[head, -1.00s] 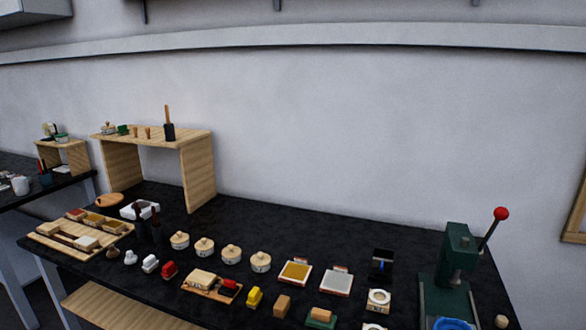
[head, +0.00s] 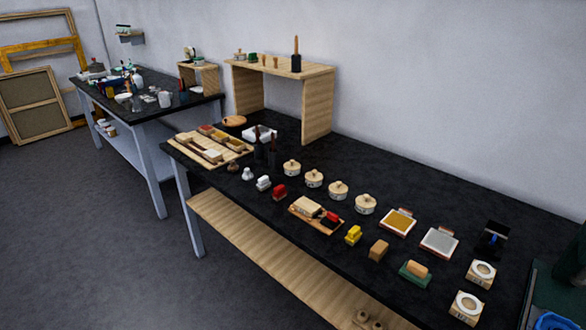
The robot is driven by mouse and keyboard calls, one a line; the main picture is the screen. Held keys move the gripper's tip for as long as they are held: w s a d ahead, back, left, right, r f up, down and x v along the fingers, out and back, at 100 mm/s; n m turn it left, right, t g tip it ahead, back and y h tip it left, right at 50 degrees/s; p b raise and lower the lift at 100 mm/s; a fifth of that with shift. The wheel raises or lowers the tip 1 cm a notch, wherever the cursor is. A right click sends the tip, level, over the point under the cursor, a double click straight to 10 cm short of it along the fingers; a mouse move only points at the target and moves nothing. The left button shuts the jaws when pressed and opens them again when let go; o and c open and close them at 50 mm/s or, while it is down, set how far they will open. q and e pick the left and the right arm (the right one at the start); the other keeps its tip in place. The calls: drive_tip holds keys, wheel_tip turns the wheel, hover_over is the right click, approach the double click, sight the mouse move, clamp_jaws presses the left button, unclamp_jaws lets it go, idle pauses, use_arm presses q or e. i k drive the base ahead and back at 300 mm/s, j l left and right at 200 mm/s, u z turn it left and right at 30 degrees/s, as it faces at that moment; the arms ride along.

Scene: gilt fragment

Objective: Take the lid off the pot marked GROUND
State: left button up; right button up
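Several small cream lidded pots stand in a row in the middle of the black workbench (head: 345,160). From left to right they are a first pot (head: 292,168), a second pot (head: 314,179), a third pot (head: 338,191) and a fourth pot (head: 365,204). Each has a lid with a small knob on top. Dark markings on their fronts are too small to read, so I cannot tell which is GROUND. Neither of my grippers is in view.
A wooden riser (head: 318,110) stands behind the pots. Framed pads (head: 440,242) lie to the right. A second table (head: 140,112) stands further left. Grey floor is open at left.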

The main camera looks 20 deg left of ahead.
sight(292, 165)
drive_tip(key=i+j+z, duration=0.2)
drive_tip(key=i+j, duration=0.15)
drive_tip(key=j, duration=0.3)
drive_tip(key=i+j+z, duration=0.1)
drive_tip(key=j, duration=0.25)
drive_tip(key=i+j+z, duration=0.1)
drive_tip(key=j, duration=0.25)
drive_tip(key=i+j+z, duration=0.1)
drive_tip(key=j, duration=0.25)
drive_tip(key=i, duration=0.1)
